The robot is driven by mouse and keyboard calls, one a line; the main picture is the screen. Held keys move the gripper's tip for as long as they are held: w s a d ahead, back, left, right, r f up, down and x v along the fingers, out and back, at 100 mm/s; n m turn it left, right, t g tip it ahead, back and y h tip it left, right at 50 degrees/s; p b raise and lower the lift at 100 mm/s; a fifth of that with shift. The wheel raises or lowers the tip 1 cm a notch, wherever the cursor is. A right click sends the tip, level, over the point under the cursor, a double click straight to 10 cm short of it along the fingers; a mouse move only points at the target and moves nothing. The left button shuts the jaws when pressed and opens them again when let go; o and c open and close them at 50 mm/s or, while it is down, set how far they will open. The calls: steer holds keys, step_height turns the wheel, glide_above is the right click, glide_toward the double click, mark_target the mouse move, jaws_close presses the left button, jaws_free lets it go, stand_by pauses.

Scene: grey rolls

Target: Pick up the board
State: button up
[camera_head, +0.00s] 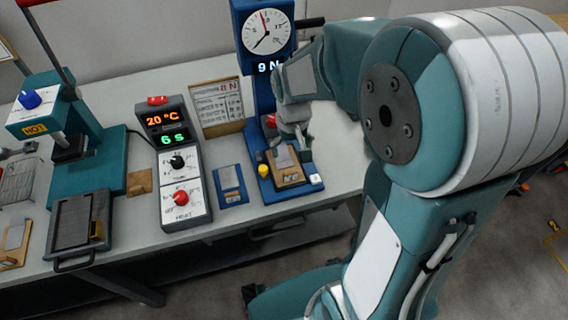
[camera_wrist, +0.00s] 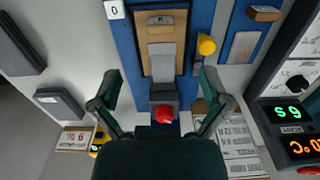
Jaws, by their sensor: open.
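A tan board (camera_head: 288,178) with a grey strip on it lies on the blue base (camera_head: 268,188) of the force gauge stand. In the wrist view the board (camera_wrist: 149,53) lies flat, ahead of my fingertips. In the wrist view a dark block with a red knob (camera_wrist: 163,114) sits between the fingers, just behind the board.
The gauge column (camera_head: 257,95) stands close behind my gripper. A yellow knob (camera_wrist: 206,45) is beside the board.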

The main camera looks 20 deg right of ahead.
glide_above(290, 171)
steer(key=f, duration=0.5)
steer(key=shift+s, duration=0.25)
steer(key=shift+w+f, duration=0.2)
steer(key=shift+f, duration=2.5)
jaws_close()
steer(key=shift+r, duration=0.15)
